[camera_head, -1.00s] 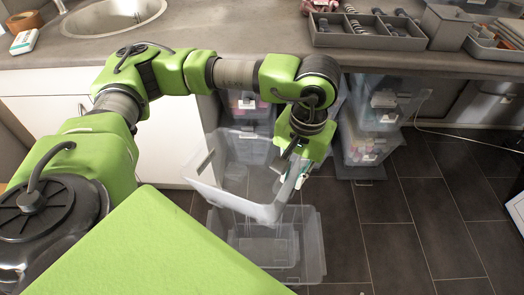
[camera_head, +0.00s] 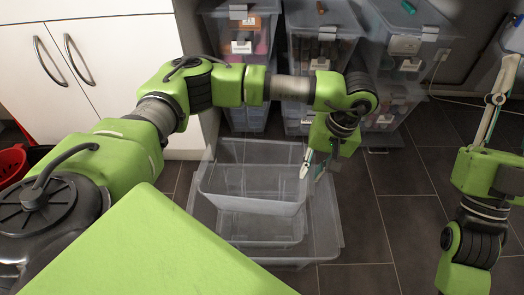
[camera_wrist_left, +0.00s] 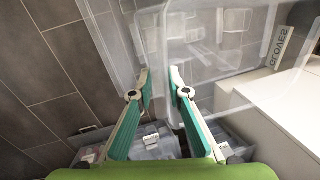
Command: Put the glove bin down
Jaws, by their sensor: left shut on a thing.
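The glove bin (camera_head: 240,203) is a clear, empty-looking plastic bin. It appears roughly level over a larger clear bin (camera_head: 330,238) on the floor; I cannot tell whether the two touch. My left gripper (camera_head: 312,172) is shut on the glove bin's right side. In the left wrist view my left gripper (camera_wrist_left: 160,88) has its green-padded fingers at the bin's rim. A tag there (camera_wrist_left: 284,47) reads "GLOVES". My right gripper (camera_head: 497,92) is at the right edge of the head view, away from the bins, and its opening is unclear.
Stacked clear bins with contents (camera_head: 245,45) stand behind, with more (camera_head: 320,50) beside them. A white cabinet (camera_head: 95,70) is at the left and a red basket (camera_head: 12,165) at the far left. The dark tiled floor (camera_head: 385,225) is free to the right.

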